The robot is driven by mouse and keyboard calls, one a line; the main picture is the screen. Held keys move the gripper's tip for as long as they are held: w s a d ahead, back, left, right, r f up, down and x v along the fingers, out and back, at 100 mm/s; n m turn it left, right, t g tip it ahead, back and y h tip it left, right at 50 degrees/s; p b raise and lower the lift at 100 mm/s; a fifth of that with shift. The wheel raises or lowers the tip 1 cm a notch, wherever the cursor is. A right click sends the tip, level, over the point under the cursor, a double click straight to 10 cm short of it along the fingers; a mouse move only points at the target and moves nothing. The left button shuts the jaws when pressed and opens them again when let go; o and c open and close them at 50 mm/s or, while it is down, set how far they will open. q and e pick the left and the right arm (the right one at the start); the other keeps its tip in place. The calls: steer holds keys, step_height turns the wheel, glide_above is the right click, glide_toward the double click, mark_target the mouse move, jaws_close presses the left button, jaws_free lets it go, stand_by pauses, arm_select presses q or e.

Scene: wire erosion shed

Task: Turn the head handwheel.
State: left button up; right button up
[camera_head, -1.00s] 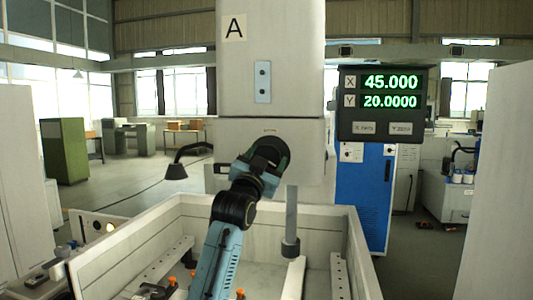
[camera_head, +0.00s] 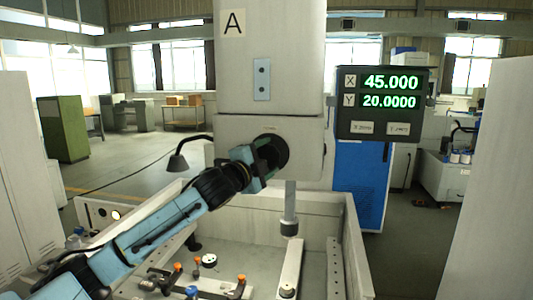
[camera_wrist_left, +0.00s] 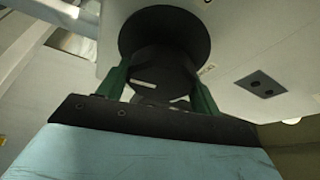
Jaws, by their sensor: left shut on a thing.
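The head handwheel (camera_head: 273,152) is a dark round wheel on the front of the pale machine head (camera_head: 305,150). In the left wrist view the handwheel (camera_wrist_left: 165,45) shows as a black disc with a narrower dark hub in front. My left gripper (camera_head: 262,155) reaches it from the lower left, and its green fingers (camera_wrist_left: 160,85) are shut on the dark hub from both sides. The gripper hides part of the wheel in the head view. My right gripper is not in view.
Below is an open tank (camera_head: 347,245) with clamps and orange-topped knobs. A grey vertical rod (camera_head: 290,205) hangs under the head. A lamp (camera_head: 178,160) stands at left.

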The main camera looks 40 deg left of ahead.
arm_select(q)
steer(key=shift+m+g+h, duration=0.3)
steer(key=shift+m+g, duration=0.2)
steer(key=shift+m, duration=1)
steer(key=shift+f, duration=0.1)
steer(key=o, duration=1)
steer(key=shift+s, duration=0.1)
